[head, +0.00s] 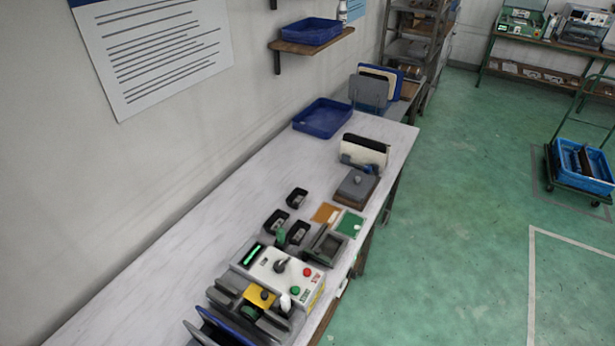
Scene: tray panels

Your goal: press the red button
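The red button (307,272) is a small round cap on the top face of a white control box (273,286) on the near part of the long white bench. It sits toward the right side of the box, with a green button (295,290) nearer to me. A dark lever or knob (280,266) stands to its left, and a small green display (253,253) is at the box's far left corner. Nothing covers the red button. Neither of my grippers shows in the head view.
Just beyond the box are a grey fixture (324,246) and small black bins (276,220). Dark upright panels (221,327) stand on the near side. A blue tray (322,118) lies at the far end. The bench (170,262) is bare along the wall; open green floor lies right.

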